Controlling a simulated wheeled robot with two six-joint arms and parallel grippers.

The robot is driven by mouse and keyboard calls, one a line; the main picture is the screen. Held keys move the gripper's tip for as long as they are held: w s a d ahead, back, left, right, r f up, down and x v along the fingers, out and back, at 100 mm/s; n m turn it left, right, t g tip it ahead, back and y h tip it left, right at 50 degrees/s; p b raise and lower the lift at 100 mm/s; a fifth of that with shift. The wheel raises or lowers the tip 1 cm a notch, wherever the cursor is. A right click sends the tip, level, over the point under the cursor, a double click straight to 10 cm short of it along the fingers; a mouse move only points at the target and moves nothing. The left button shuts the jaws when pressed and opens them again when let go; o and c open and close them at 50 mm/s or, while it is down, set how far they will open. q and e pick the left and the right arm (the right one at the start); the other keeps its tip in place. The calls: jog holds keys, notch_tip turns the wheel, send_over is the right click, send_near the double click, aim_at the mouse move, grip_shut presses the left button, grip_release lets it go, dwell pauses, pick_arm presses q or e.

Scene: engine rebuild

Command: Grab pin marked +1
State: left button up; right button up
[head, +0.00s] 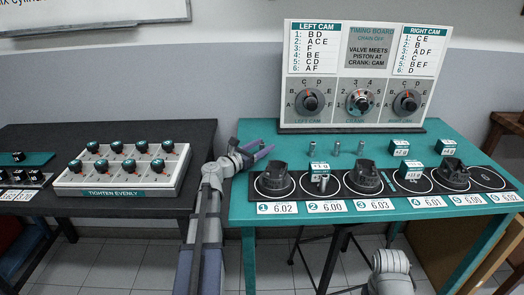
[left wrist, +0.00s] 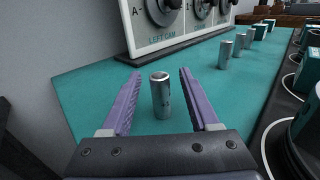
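A silver cylindrical pin (left wrist: 161,96) stands upright on the teal table in the left wrist view, between my left gripper's purple fingers (left wrist: 157,97). The fingers are open with a gap on both sides of it. Any marking on this pin is too small to read. Farther pins stand in a row behind it, the nearest of them (left wrist: 225,54) to the right. In the head view my left gripper (head: 263,152) is at the table's left back edge, and silver pins (head: 309,147) stand to its right. The label on a teal block (head: 320,167) seems to read +1. My right gripper is out of view.
Dark pistons (head: 274,180) stand on a black numbered strip (head: 296,195) along the front. More labelled teal blocks (head: 399,148) stand at the right. The timing board (head: 352,118) rises behind the pins. A tray of knobs (head: 130,181) sits on the dark left table.

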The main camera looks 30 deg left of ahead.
aim_at(262, 143)
pick_arm(q)
grip_shut()
dwell(0.3)
dwell(0.4)
notch_tip(262, 143, up, 10)
jog(key=p, duration=1)
jog(key=shift+r, duration=0.1)
